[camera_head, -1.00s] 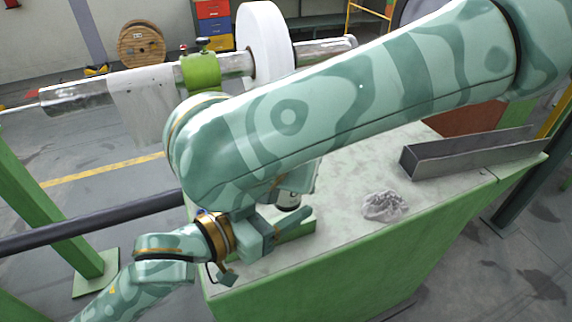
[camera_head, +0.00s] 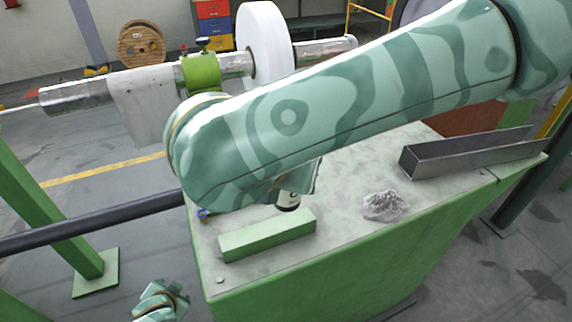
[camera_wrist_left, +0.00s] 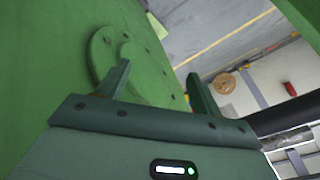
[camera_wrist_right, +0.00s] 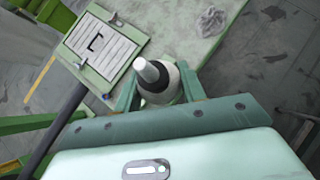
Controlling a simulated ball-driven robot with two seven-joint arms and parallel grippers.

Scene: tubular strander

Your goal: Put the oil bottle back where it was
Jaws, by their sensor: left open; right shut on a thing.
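The oil bottle (camera_wrist_right: 160,84), with a pale cap, dark shoulder and white body, stands between the fingers of my right gripper (camera_wrist_right: 157,90), which is shut on it. In the head view the bottle's dark lower end (camera_head: 288,201) shows below my right arm, just behind a green bar; the arm hides the rest. I cannot tell whether its base touches the bench top. My left gripper (camera_wrist_left: 158,74) is open and empty, in front of a green surface with a round green plate. In the head view only a bit of my left arm shows at the bottom.
The green bar (camera_head: 268,235) lies near the bench's (camera_head: 335,232) front left edge. A crumpled grey rag (camera_head: 385,206) and a metal channel (camera_head: 470,152) are to its right. A white lined panel (camera_wrist_right: 100,45) shows in the right wrist view. Bench top between bar and rag is clear.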

